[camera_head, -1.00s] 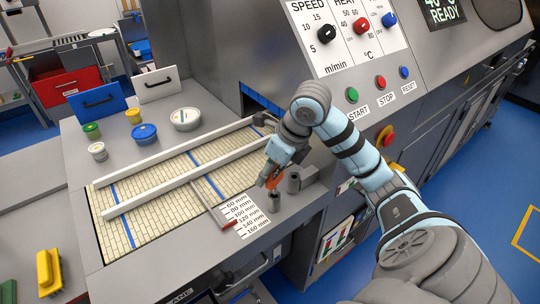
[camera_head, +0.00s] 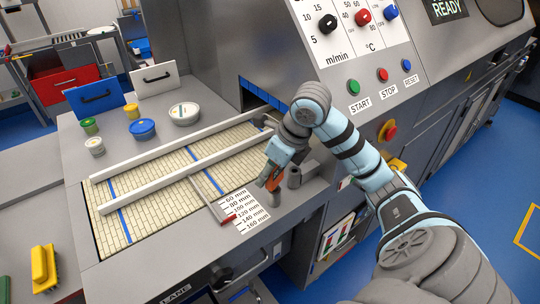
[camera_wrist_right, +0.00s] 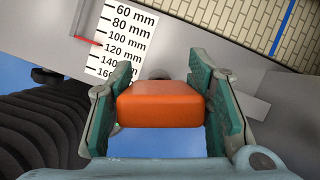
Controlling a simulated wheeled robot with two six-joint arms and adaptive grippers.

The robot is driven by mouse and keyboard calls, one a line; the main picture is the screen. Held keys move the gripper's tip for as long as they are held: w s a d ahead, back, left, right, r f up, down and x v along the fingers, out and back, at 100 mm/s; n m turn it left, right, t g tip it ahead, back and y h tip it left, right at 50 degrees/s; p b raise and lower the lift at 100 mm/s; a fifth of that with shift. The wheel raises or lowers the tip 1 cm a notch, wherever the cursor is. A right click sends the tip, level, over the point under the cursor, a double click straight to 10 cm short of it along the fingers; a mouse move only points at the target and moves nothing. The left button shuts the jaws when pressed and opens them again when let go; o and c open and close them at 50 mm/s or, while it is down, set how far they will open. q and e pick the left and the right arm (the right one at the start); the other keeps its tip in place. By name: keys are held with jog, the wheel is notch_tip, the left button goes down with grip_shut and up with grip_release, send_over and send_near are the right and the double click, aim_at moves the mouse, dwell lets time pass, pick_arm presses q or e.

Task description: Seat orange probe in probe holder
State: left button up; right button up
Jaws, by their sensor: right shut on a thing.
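The orange probe (camera_head: 273,180) is held in my right gripper (camera_head: 277,167), with its lower end pointing down toward a short dark grey cylinder (camera_head: 275,199) beside the mm scale. In the right wrist view the probe (camera_wrist_right: 160,104) shows as an orange block between the two fingers of the right gripper (camera_wrist_right: 163,100). A taller grey cylinder (camera_head: 294,178) stands just to the right. I cannot tell for sure which cylinder is the probe holder, nor whether the probe touches either. My left gripper is not in view.
The white mm scale (camera_head: 244,213) with a red pointer lies left of the cylinders. White rails (camera_head: 160,173) cross the tiled conveyor. Tubs such as the blue-lidded one (camera_head: 142,129) stand at the back left. The machine's control panel (camera_head: 380,75) rises behind the arm.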

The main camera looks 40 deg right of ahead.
jog(key=o, duration=1.4)
